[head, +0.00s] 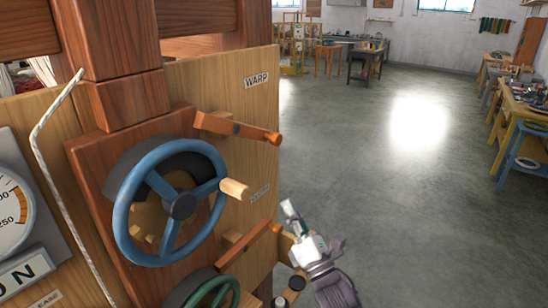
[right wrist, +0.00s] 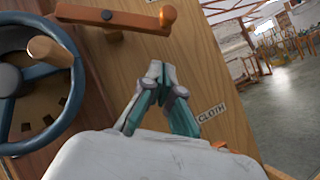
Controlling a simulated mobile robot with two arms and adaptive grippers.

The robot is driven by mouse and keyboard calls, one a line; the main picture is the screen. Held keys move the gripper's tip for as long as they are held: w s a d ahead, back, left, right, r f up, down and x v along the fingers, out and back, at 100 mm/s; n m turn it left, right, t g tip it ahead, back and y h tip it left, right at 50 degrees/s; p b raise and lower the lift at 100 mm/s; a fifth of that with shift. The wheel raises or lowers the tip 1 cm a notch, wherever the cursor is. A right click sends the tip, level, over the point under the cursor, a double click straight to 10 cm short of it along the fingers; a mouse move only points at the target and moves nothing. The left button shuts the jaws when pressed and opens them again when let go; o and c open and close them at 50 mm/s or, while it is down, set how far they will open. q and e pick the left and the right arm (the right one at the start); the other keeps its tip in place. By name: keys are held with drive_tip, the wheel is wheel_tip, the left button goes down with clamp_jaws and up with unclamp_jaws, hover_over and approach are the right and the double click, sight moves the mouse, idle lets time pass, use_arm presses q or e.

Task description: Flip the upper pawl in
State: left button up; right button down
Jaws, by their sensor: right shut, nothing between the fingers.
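The upper pawl (head: 235,127) is a reddish wooden lever with an orange tip, mounted on the wooden panel below the WARP label. It points right and slightly down in the head view. It also shows at the top of the right wrist view (right wrist: 112,17). My right gripper (head: 289,207) is shut and empty, below and to the right of the upper pawl and apart from it. In the right wrist view its fingertips (right wrist: 155,70) meet in front of the panel, below the pawl's tip. My left gripper is not in view.
A blue handwheel (head: 122,218) with a wooden knob (head: 234,188) stands left of the pawls. A lower pawl (head: 250,242) slants up to the right, near my right gripper. A green wheel (head: 222,285) is below. Open floor (head: 400,200) lies right of the panel.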

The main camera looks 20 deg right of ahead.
drive_tip(key=p, duration=0.4)
approach(267, 140)
drive_tip(key=a, duration=0.3)
drive_tip(key=w+d+r+p, duration=0.2)
drive_tip(key=shift+w+r+p, duration=0.3)
drive_tip(key=shift+r, duration=0.1)
wheel_tip(267, 140, up, 6)
drive_tip(key=w+d+n+g+y+b, duration=0.1)
drive_tip(key=w+d+n+y+b, duration=0.1)
drive_tip(key=n+y+b, duration=0.7)
drive_tip(key=n+b, duration=0.2)
drive_tip(key=b, duration=0.1)
drive_tip(key=shift+d+f+g, duration=0.25)
drive_tip(key=shift+d+g, duration=0.15)
